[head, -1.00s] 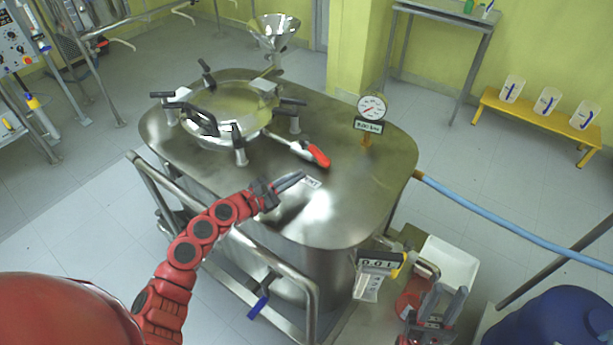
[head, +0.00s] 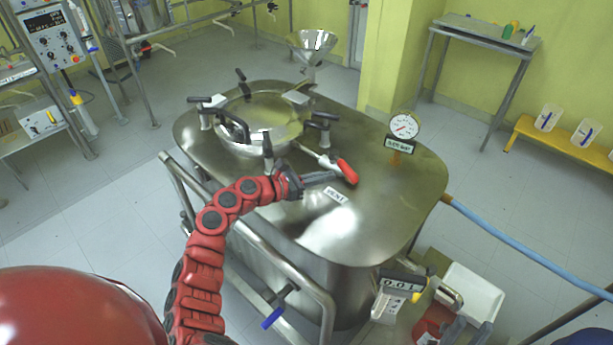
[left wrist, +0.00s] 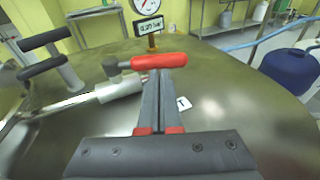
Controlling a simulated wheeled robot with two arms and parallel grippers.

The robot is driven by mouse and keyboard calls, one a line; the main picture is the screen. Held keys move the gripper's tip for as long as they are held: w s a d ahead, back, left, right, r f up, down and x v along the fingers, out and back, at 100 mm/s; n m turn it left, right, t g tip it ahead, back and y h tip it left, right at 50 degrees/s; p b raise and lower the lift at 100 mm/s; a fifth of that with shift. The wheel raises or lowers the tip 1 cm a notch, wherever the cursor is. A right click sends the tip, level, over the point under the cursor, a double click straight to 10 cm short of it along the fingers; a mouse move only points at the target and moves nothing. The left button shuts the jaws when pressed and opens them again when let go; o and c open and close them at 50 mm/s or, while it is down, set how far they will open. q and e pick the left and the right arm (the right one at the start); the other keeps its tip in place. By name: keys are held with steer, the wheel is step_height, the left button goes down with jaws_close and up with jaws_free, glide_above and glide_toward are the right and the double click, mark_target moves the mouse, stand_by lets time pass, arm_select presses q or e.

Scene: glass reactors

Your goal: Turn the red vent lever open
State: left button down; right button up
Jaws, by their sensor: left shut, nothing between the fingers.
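The red vent lever (head: 347,171) sits on a metal fitting on top of the steel reactor (head: 400,210), in front of the round hatch. It also shows in the left wrist view (left wrist: 160,61), lying crosswise just beyond the fingertips. My left gripper (head: 334,175) is shut and empty, with its tips close to the lever; I cannot tell whether they touch it. In the left wrist view the closed fingers (left wrist: 161,72) point at the lever's red grip. A VENT label (head: 335,195) is beside the lever. My right gripper (head: 450,335) is low at the bottom right, partly cut off by the frame edge.
A pressure gauge (head: 404,126) stands on the lid right of the lever. The hatch (head: 262,120) has several black-handled clamps around it. A funnel (head: 311,42) stands behind. A steel rail (head: 255,245) runs along the front. A blue hose (head: 520,245) leaves the right side.

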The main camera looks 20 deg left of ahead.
mark_target(347, 173)
arm_select(q)
steer(key=shift+p+x, duration=0.35)
steer(key=shift+x, duration=1.25)
steer(key=shift+w+d+f+n+t+y+p, duration=0.15)
steer(key=shift+d+n+t+y+p, duration=0.3)
steer(key=shift+n+y+p, duration=0.3)
steer(key=shift+n+t+y+p, duration=0.25)
steer(key=shift+t+y+p, duration=0.1)
steer(key=shift+d+y, duration=0.3)
steer(key=shift+d, duration=0.05)
steer(key=shift+w+d+n+t+b, duration=0.4)
steer(key=shift+d+b, duration=0.15)
steer(key=shift+b, duration=0.55)
steer(key=shift+w+d, duration=0.1)
steer(key=shift+w, duration=0.1)
steer(key=shift+r, duration=0.2)
